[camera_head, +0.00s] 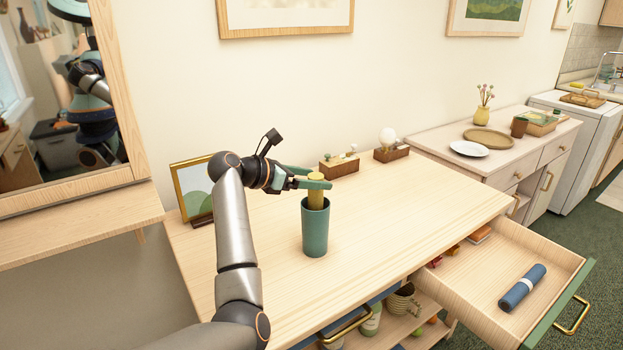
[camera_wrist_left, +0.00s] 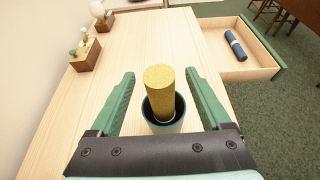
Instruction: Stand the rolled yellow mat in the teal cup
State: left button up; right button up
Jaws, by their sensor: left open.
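The teal cup (camera_head: 315,232) stands upright on the wooden dresser top, and its rim shows in the left wrist view (camera_wrist_left: 152,125). The rolled yellow mat (camera_head: 316,198) stands in the cup, its upper part rising above the rim; in the left wrist view the mat (camera_wrist_left: 161,88) leans slightly. My left gripper (camera_head: 316,180) is at the mat's upper part. In the left wrist view its green fingers (camera_wrist_left: 160,92) are spread on either side of the mat, with a gap at each side. The mat's lower end is hidden inside the cup. My right gripper is not in view.
An open drawer (camera_head: 556,262) at the right holds a rolled blue mat (camera_head: 522,288). Two small wooden boxes (camera_head: 339,167) (camera_head: 391,153) stand along the wall. A picture frame (camera_head: 193,187) stands behind my left arm. The dresser top right of the cup is clear.

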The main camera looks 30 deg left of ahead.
pick_arm(q)
jog(key=v, duration=1.2)
jog(key=shift+s, duration=0.25)
dwell(0.6)
